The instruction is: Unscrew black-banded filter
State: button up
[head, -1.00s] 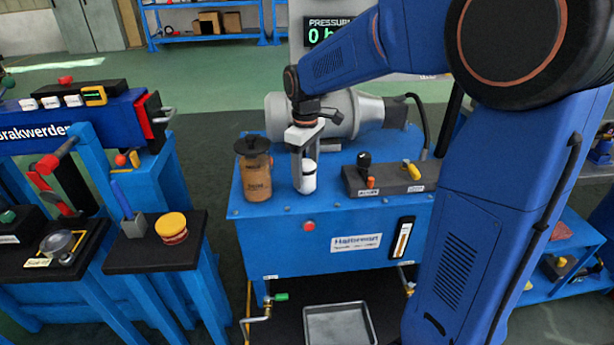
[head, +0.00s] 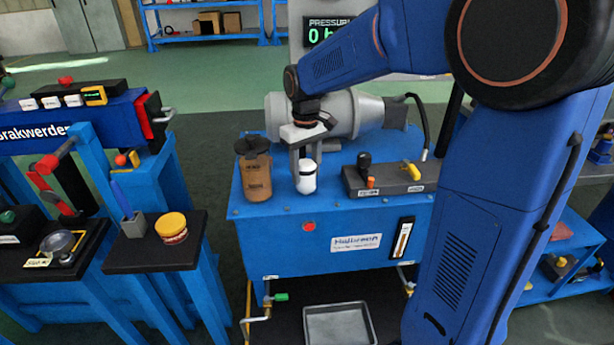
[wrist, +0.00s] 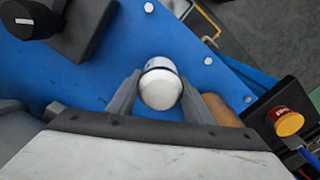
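The black-banded filter (head: 306,182) is a small white cylinder standing upright near the front of the blue bench top, with a dark band near its upper part. In the wrist view its rounded pale top (wrist: 160,90) shows, with a dark ring behind it. My gripper (head: 306,163) points down over it from above. In the wrist view my gripper's two grey fingers (wrist: 160,82) lie close against opposite sides of the filter, with no clear gap. The filter's base and the finger contact are partly hidden.
A brown canister (head: 256,178) with a dark lid stands just left of the filter. A dark control block (head: 388,180) with a yellow lever is to the right. A grey motor (head: 350,112) lies behind. A yellow-topped button (head: 171,225) sits on a left-hand stand.

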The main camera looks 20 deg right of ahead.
jog(key=c, duration=0.6)
jog(key=shift+r, duration=0.1)
jog(key=shift+c, duration=0.2)
jog(key=n, duration=0.4)
jog(key=shift+n, duration=0.6)
jog(key=shift+n, duration=2.5)
